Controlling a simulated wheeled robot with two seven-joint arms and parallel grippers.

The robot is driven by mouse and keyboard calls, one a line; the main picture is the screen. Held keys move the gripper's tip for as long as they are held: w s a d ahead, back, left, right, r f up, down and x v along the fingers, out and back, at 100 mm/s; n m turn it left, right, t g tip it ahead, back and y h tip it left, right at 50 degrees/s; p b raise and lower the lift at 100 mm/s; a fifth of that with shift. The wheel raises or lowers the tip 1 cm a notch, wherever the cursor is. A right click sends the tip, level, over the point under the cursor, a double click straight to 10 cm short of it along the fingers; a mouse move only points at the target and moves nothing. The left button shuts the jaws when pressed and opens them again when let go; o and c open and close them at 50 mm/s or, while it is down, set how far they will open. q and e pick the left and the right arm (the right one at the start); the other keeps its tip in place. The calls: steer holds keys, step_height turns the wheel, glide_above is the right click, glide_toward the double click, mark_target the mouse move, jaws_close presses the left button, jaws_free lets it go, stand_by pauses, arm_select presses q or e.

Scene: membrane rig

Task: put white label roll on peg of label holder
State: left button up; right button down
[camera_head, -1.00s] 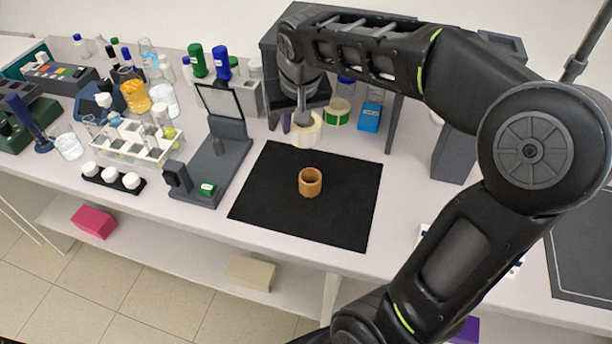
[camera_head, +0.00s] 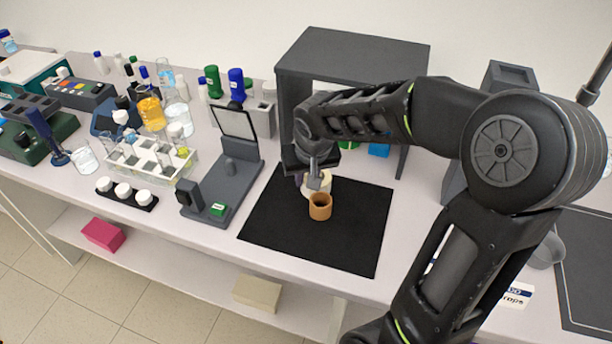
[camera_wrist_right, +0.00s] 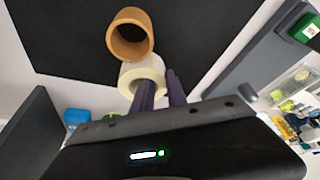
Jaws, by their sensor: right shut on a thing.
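The white label roll (camera_head: 318,185) is held low over the black mat, just behind a brown ring (camera_head: 320,206). My right gripper (camera_head: 314,182) is shut on the roll. In the right wrist view, the roll (camera_wrist_right: 140,76) is at the dark fingertips (camera_wrist_right: 160,84), with one finger seeming to sit in its hole and the other outside its wall. The brown ring (camera_wrist_right: 129,35) is close beside it. A grey stand (camera_head: 232,178) with a short upright post and a tilted framed panel is left of the mat; it may be the label holder. My left gripper is out of view.
The black mat (camera_head: 290,245) is mostly clear. A dark grey shelf unit (camera_head: 350,60) stands behind my right gripper. A tube rack (camera_head: 150,165) and white-capped jars (camera_head: 125,193) stand left of the grey stand. A green item (camera_head: 218,209) lies on the stand's base.

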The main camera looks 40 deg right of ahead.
steer(key=shift+f, duration=0.1)
steer(key=shift+f, duration=0.1)
steer(key=c, duration=1.3)
jaws_free()
steer(key=b+v, duration=0.1)
steer(key=v, duration=1.1)
steer(key=shift+a, duration=0.1)
